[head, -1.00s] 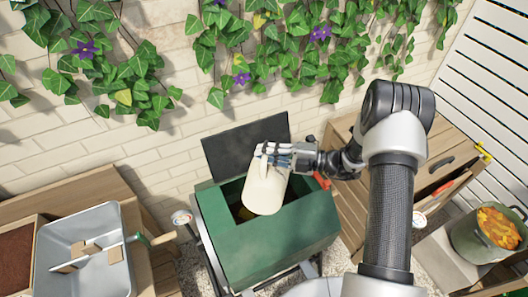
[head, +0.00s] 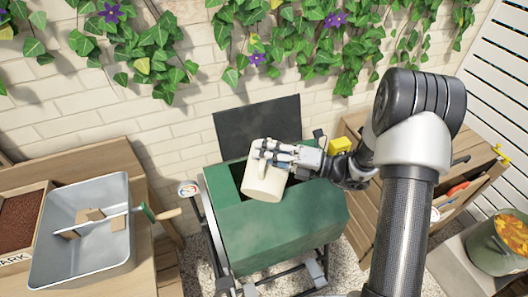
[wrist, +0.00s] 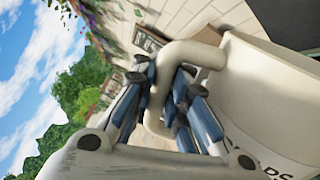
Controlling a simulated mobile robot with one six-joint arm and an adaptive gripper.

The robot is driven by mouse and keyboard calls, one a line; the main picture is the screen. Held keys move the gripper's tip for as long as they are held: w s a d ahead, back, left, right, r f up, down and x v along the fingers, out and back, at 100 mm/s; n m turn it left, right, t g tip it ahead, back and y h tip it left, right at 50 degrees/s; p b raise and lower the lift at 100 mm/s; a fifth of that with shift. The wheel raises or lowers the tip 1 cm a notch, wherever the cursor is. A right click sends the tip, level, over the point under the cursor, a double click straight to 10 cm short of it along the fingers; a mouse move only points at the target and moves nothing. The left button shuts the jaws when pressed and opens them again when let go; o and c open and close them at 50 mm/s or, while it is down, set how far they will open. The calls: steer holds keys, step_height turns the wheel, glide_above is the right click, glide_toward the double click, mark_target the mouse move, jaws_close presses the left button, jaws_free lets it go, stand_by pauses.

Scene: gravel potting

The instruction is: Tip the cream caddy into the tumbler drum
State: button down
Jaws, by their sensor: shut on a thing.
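The cream caddy (head: 264,183) is held by its handle over the opening of the green tumbler drum (head: 285,232). It looks tilted in the head view, with its lower end towards the front of the opening; its mouth and contents cannot be made out. My gripper (head: 268,156) is shut on the caddy's handle. In the wrist view, my gripper (wrist: 168,105) has its fingers around the cream handle (wrist: 157,90), and the caddy's wall (wrist: 262,95) with dark lettering fills the right side. The drum's dark lid (head: 258,128) stands open behind. The caddy hides much of the opening.
A grey tray (head: 85,255) with a divider and small brown pieces stands on the left bench, beside a box of dark soil (head: 18,225). A wooden cabinet (head: 362,215) is on the right, with a yellow object (head: 340,146). A bucket (head: 493,250) stands far right.

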steer(key=s+n+b, duration=0.1)
steer(key=s+b, duration=0.1)
steer(key=s+a+n+b, duration=0.1)
steer(key=s+n+b, duration=0.1)
steer(key=b, duration=0.1)
steer(key=s+a+n+b, duration=0.1)
steer(key=s+n+b, duration=0.1)
steer(key=b, duration=0.1)
steer(key=shift+s+a+f+g, duration=0.15)
steer(key=shift+s+a+g, duration=0.1)
steer(key=shift+g, duration=0.15)
steer(key=s+a+f+n+b, duration=0.1)
steer(key=s+f+n+b, duration=0.3)
steer(key=f+n, duration=0.5)
steer(key=shift+s+a+n+b, duration=0.25)
steer(key=shift+n+b, duration=0.25)
steer(key=shift+b, duration=0.5)
